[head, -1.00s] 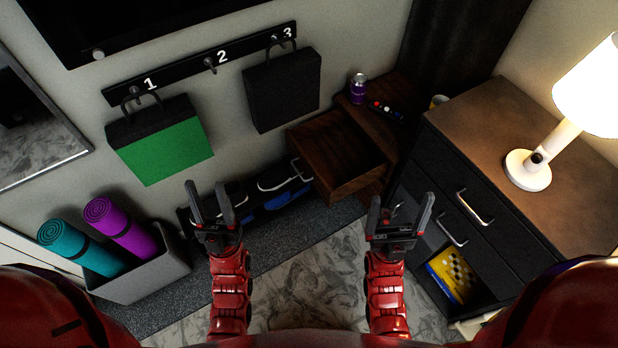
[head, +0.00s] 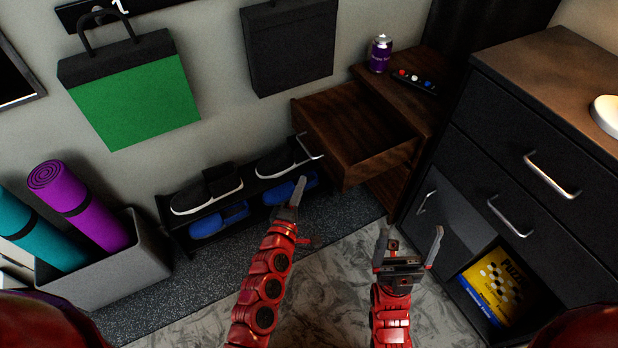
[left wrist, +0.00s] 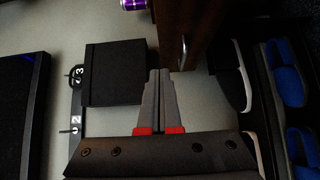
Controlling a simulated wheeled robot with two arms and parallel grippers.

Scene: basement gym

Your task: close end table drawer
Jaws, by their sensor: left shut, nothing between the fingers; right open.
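The dark wooden end table (head: 430,104) stands against the wall, right of centre in the head view. Its drawer (head: 372,168) is pulled out and looks empty. A metal handle (head: 309,147) is on the drawer's front; it also shows edge-on in the left wrist view (left wrist: 184,52). My left gripper (head: 299,184) is shut and empty, in front of and below the drawer front in the head view. In the left wrist view its closed fingertips (left wrist: 159,72) point toward the drawer's edge, seemingly apart from it. My right gripper (head: 408,242) is open and empty over the floor.
A purple can (head: 380,54) and a remote (head: 416,81) are on the end table. A shoe rack (head: 180,238) with shoes is below the drawer, left. A dark cabinet (head: 465,165) stands close on the right. A grey bin (head: 115,280) holds rolled mats. Bags hang on the wall.

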